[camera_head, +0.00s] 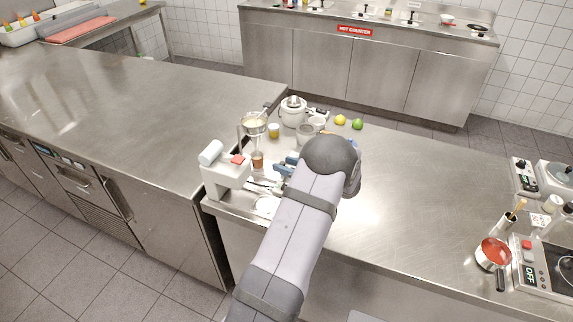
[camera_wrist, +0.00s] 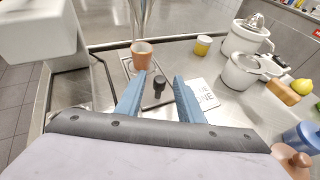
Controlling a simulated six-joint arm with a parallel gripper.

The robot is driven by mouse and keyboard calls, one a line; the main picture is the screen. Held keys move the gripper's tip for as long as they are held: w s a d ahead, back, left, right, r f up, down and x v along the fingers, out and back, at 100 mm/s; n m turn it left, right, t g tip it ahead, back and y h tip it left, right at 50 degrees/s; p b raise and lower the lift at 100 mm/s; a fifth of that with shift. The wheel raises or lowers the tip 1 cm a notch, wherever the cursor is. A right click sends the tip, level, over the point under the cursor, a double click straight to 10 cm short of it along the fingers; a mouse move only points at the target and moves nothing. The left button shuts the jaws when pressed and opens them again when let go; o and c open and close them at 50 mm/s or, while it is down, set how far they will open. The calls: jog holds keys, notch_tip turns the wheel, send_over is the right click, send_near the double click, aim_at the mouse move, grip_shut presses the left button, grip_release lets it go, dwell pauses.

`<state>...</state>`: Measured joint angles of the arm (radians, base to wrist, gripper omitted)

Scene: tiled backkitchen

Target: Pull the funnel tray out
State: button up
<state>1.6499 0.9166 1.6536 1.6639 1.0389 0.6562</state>
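A flat steel tray (camera_wrist: 127,69) lies on the counter under the funnel stand. A black knob (camera_wrist: 159,86) stands up near its front edge. An orange-brown cup (camera_wrist: 141,56) stands behind the knob; it also shows in the head view (camera_head: 257,161), below the metal funnel (camera_head: 254,121). In the wrist view only the stand's lower metal part (camera_wrist: 141,18) shows. My gripper (camera_wrist: 158,84) is open, with blue fingers left and right of the knob in the picture. I see no clear contact. In the head view my gripper (camera_head: 285,166) is partly hidden by my arm.
A white machine (camera_head: 226,181) stands left of the tray. A white lettered card (camera_wrist: 205,93) lies to the right. A yellow jar (camera_wrist: 203,45), a white cooker (camera_wrist: 248,36) and a white pot (camera_wrist: 240,71) stand farther right.

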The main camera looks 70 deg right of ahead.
grip_shut()
jog(key=s+b, duration=0.1)
jog(key=s, duration=0.8)
jog(key=shift+s+d, duration=0.1)
jog(key=shift+s, duration=0.3)
grip_release()
jog(key=shift+s, duration=0.15)
jog(key=shift+r, duration=0.15)
notch_tip(320, 180, up, 10)
jog(key=b, duration=0.2)
jog(key=shift+b, duration=0.4)
